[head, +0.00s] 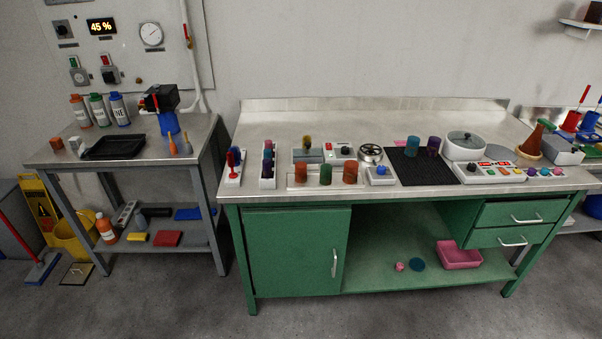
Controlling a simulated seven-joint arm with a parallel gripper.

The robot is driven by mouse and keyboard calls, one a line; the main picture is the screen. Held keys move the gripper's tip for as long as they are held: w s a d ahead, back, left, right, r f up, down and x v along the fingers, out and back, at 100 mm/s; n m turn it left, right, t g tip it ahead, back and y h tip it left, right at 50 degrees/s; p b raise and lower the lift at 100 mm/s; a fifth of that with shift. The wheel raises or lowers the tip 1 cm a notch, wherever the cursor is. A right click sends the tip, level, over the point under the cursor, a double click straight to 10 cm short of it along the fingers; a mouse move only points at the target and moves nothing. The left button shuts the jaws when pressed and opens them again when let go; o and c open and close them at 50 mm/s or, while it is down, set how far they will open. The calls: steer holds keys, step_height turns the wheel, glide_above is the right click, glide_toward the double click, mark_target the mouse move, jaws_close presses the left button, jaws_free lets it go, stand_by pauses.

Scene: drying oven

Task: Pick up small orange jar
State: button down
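Several jar-like cylinders stand on the steel top of the green workbench (380,125). At its front edge, an orange-red jar (300,173), a green jar (325,174) and another orange jar (350,172) stand upright in a row on a pale base. The two orange ones look close in size, and I cannot tell which is the small orange jar. A small orange-brown cylinder (56,143) also stands on the left side table. My gripper is not in view.
A black mat (410,167) bears a teal jar (412,147) and a purple jar (433,147), left of a lidded pot (464,146). Racks with coloured items (235,168) stand at the bench's left end. The bench's back strip is clear.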

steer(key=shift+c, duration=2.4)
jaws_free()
